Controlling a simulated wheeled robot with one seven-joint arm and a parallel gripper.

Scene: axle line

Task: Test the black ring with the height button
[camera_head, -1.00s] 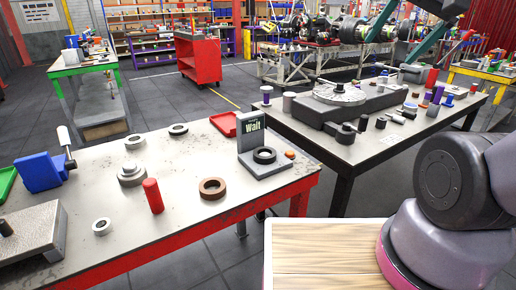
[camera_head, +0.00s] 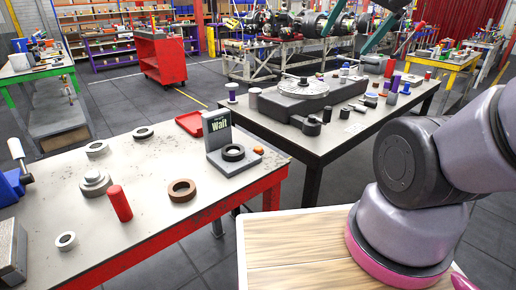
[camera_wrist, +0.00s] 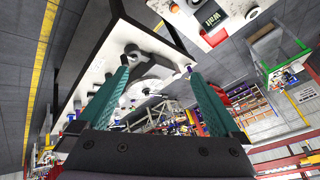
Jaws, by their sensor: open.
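A black ring (camera_head: 233,153) lies flat on the grey base of the height tester (camera_head: 228,166), in front of its upright display (camera_head: 218,127), which reads "Wait" on dark green. The orange button (camera_head: 258,150) is on the right end of the base. Another dark ring (camera_head: 143,132) lies on the table further back. My gripper (camera_wrist: 157,72) shows in the wrist view with its two teal fingers apart and nothing between them. The tester's display (camera_wrist: 210,14) shows at the top of that view, well away from the fingers.
The red-edged table (camera_head: 150,215) also bears a brown ring (camera_head: 182,190), a red cylinder (camera_head: 119,203), a stepped grey part (camera_head: 95,183) and pale rings. A second table with a round grey fixture (camera_head: 303,88) stands behind right. Dark floor separates the tables.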

